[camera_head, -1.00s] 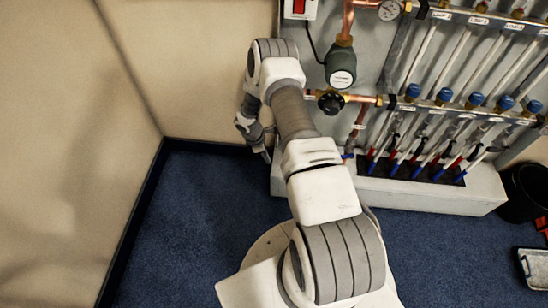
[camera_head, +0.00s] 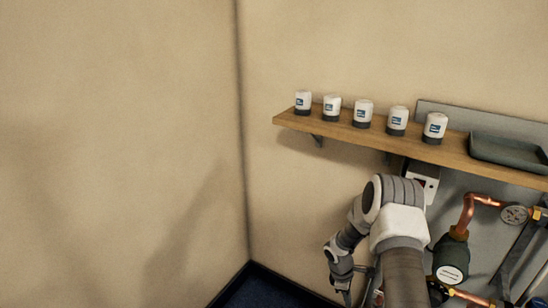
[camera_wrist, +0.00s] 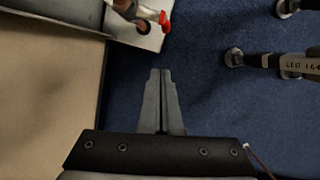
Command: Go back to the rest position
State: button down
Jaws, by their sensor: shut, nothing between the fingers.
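My gripper (camera_wrist: 160,75) is shut with nothing between its fingers, which point up the wrist view over the blue carpet. In the head view my gripper (camera_head: 347,296) hangs low at the lower edge, left of my bent forearm and in front of the beige wall. Its fingertips are small and partly cut off there. The manifold board (camera_head: 487,195) is to the right of my arm, with a copper pipe (camera_head: 468,215) and a dark pump (camera_head: 450,260) beside it. My arm hides part of the board.
A wooden shelf (camera_head: 400,143) above my arm holds several white actuators (camera_head: 363,112) and a dark tray (camera_head: 505,150). Carpet (camera_wrist: 205,90) lies between.

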jog(key=s+a+r+m+t, duration=0.1)
jog(key=s+a+r+m, duration=0.15)
jog(key=r, duration=1.45)
jog(key=s+a+r+m+t, duration=0.1)
jog(key=s+r+m+t, duration=0.2)
jog(key=r, duration=1.4)
jog(key=s+a+r+m+t+y, duration=0.1)
jog(key=s+a+r+m, duration=0.25)
jog(key=s, duration=0.35)
jog(key=s+a+r+m+t+y, duration=0.1)
jog(key=s+a+r+m, duration=0.1)
jog(key=s+r, duration=0.4)
jog(key=s+a+r+m+t+y, duration=0.1)
jog(key=s+a+r+m, duration=0.15)
jog(key=s, duration=0.55)
notch_tip(320, 180, up, 20)
jog(key=p, duration=1.9)
jog(key=shift+d+g+p, duration=0.25)
jog(key=shift+g+p, duration=0.05)
jog(key=shift+p, duration=0.05)
